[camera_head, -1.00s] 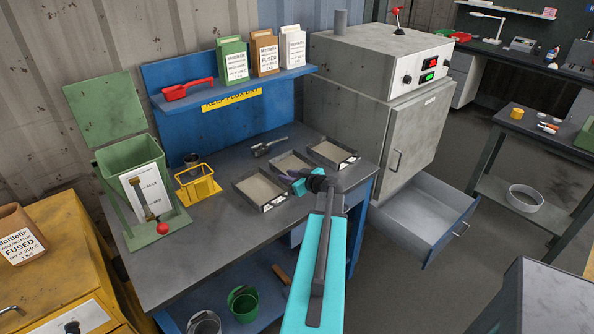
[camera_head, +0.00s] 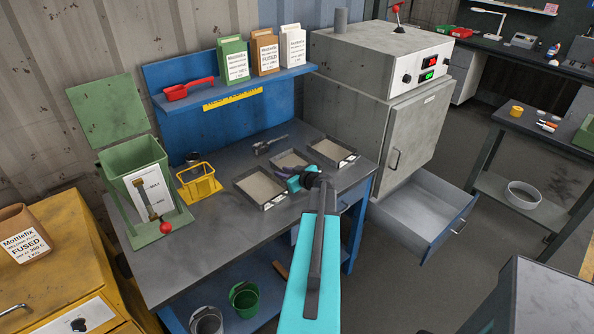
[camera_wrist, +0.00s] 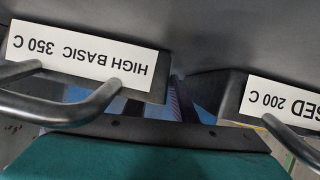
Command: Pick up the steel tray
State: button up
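Three shallow dark steel trays with pale grey contents lie in a row on the blue workbench: a left tray (camera_head: 266,206), a middle tray (camera_head: 275,155) and a right tray (camera_head: 351,157). My gripper (camera_head: 284,172) is over the near side of the middle tray and partly hides it. In the wrist view two tray fronts show upside down. One label (camera_wrist: 82,55) reads HIGH BASIC 350 C, with a bent metal handle (camera_wrist: 85,108) before it. The other label (camera_wrist: 285,100) ends in SED 200 C. My fingertips are not clear enough to judge their opening.
The workbench (camera_head: 185,262) also holds a green lidded bin (camera_head: 128,160), a yellow wire stand (camera_head: 199,187) and a metal tool (camera_head: 269,145). A grey oven (camera_head: 375,60) stands right of it, above an open drawer (camera_head: 425,215). The bench's front left is clear.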

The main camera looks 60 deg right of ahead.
jog(key=shift+c, duration=0.2)
grip_shut()
dwell(1.1)
